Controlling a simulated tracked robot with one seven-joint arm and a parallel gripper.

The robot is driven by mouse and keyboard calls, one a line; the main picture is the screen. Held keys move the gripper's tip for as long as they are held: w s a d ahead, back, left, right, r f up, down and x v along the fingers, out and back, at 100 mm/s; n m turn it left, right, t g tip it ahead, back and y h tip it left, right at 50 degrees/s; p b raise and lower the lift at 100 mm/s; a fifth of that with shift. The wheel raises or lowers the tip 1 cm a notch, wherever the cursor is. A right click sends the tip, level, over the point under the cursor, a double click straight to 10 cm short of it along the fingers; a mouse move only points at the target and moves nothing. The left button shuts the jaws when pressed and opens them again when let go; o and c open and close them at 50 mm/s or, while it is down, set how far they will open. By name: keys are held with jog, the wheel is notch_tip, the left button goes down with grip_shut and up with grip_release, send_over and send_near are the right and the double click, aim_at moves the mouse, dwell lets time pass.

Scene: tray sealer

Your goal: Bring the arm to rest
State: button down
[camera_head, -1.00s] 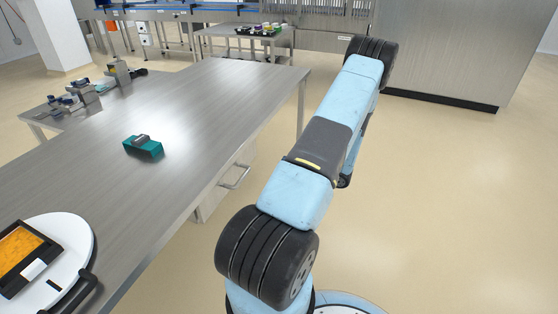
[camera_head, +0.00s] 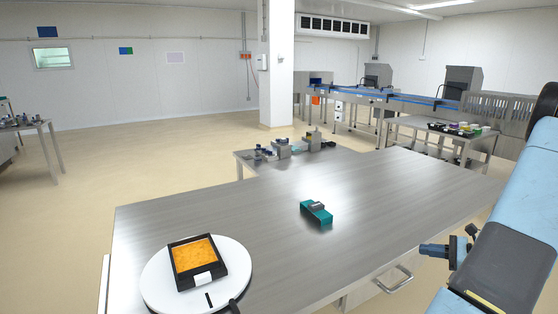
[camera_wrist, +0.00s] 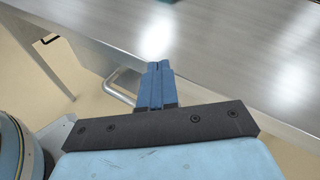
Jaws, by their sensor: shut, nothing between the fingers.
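My arm runs along the right edge of the head view. My gripper (camera_head: 424,249) shows beside the right side of the steel table (camera_head: 270,222), near a drawer handle (camera_head: 394,281). In the wrist view the two blue fingers (camera_wrist: 157,68) are together with nothing between them. They point toward the table's edge (camera_wrist: 85,42), and the drawer handle (camera_wrist: 118,84) shows to their left. I cannot tell the exact gap between the fingers and the table.
On the table are a white round plate (camera_head: 152,287) bearing a black tray (camera_head: 218,262) with orange contents, and a teal block-like object (camera_head: 316,212). A side table (camera_head: 245,170) with small devices, a pillar (camera_head: 277,80) and a conveyor (camera_head: 400,97) stand behind.

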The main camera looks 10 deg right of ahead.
jog(key=a+r+n+g+h, duration=0.2)
jog(key=a+r+n+g, duration=0.35)
jog(key=a+r, duration=0.45)
jog(key=a+r+n+g+h, duration=0.1)
jog(key=a+r+n+g, duration=0.45)
jog(key=a, duration=0.75)
jog(key=s+a+r+n+t+h, duration=0.6)
jog(key=s+a+r+n, duration=0.5)
jog(key=s+r+n, duration=0.2)
jog(key=shift+s+a+r+h, duration=0.35)
jog(key=shift+s+h, duration=0.45)
jog(key=shift+s, duration=0.2)
